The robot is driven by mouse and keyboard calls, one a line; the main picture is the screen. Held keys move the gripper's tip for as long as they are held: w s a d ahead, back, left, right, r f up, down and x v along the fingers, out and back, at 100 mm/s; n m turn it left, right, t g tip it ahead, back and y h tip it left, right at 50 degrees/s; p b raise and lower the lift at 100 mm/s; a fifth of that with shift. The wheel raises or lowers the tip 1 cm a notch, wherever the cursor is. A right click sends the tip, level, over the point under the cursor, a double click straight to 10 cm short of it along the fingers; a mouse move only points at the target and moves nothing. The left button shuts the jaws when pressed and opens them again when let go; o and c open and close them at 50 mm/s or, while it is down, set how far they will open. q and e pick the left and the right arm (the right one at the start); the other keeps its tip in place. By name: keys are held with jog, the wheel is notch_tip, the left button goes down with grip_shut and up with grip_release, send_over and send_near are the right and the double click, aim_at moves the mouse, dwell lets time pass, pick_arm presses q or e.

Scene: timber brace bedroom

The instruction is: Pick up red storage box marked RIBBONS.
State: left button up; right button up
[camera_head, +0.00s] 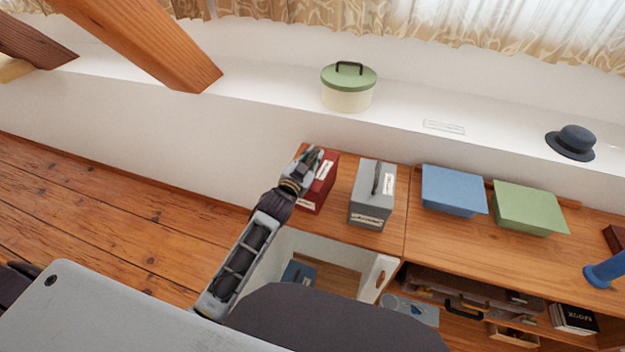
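The red storage box (323,188) stands on the left end of the wooden cabinet top, against the white wall. It has pale labels on its top and front, too small to read here. My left arm reaches up from below. Its gripper (314,157) is over the left rear part of the box top and hides that part, including any handle. I cannot tell whether the fingers touch the box or how far they are apart. My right gripper is not in view.
A grey box with a handle (372,193) stands close to the right of the red box. Blue (453,190) and green (528,207) boxes are farther right. A white cabinet door (378,278) hangs open below. A green-lidded pot (347,90) stands on the ledge behind.

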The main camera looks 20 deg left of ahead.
pick_arm(q)
grip_shut()
jog(key=shift+r, duration=0.1)
dwell(0.4)
